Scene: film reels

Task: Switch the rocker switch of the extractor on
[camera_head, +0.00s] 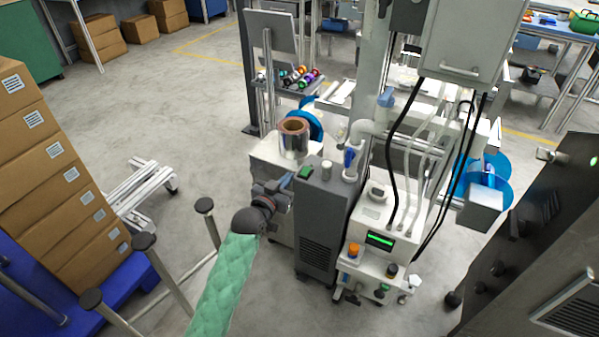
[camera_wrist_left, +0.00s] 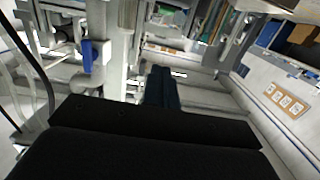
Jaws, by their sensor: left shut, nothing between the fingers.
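The extractor (camera_head: 322,220) looks to be the dark grey upright cabinet with a vented front, in the middle of the head view. A small green switch (camera_head: 305,171) is on its top, near the left edge; which way its rocker is tipped is too small to tell. My left gripper (camera_head: 287,181) is just left of the switch, close to the cabinet's top edge. Whether it touches is unclear. Its closed fingers (camera_wrist_left: 162,88) show in the left wrist view, with nothing between them. The switch does not show in that view. My right gripper is out of view.
A white pipe with a blue valve handle (camera_head: 349,158) rises behind the cabinet. A white machine with a green display (camera_head: 380,240) stands to its right. A copper-coloured reel (camera_head: 294,126) sits behind.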

